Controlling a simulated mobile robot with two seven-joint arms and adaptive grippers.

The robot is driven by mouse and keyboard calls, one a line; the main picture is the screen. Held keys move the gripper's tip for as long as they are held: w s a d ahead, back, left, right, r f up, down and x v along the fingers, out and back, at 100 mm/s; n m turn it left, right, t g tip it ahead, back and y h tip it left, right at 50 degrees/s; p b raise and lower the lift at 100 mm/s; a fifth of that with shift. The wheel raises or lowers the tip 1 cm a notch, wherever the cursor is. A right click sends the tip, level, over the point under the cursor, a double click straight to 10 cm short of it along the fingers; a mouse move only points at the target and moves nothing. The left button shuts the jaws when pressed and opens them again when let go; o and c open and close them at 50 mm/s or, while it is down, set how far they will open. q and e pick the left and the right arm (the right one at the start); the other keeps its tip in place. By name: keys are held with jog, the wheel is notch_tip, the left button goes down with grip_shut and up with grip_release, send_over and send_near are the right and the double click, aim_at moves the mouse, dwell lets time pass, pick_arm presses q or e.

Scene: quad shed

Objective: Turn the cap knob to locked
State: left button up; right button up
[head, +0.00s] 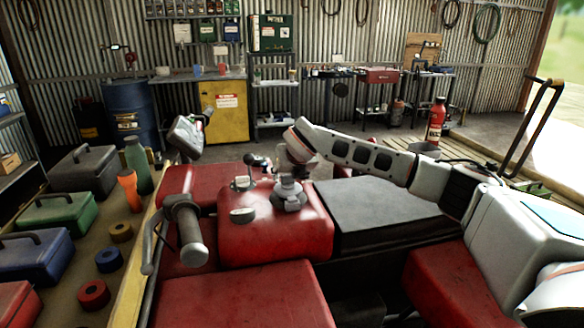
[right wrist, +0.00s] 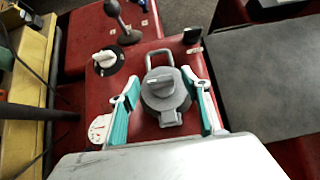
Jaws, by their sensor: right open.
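The cap knob (right wrist: 161,84) is a round grey cap with a raised bar grip, set on a red panel. In the right wrist view its bar lies roughly crosswise, and a grey tab sticks out at the near side. In the head view the grey cap (head: 289,190) is on top of the red body. My right gripper (right wrist: 161,77) is open, its teal-lined fingers on either side of the cap with gaps visible. In the head view this gripper (head: 294,160) is above the cap, partly hidden by its own wrist.
A white knob (right wrist: 105,58) and a black-knobbed lever (right wrist: 124,22) stand near the cap. A handlebar grip (head: 190,236) rises at the left. A flat dark pad (head: 375,212) lies to the right. A bench with toolboxes (head: 65,212) runs along the left.

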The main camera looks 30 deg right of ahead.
jog(key=v, duration=1)
jog(key=shift+f, duration=0.1)
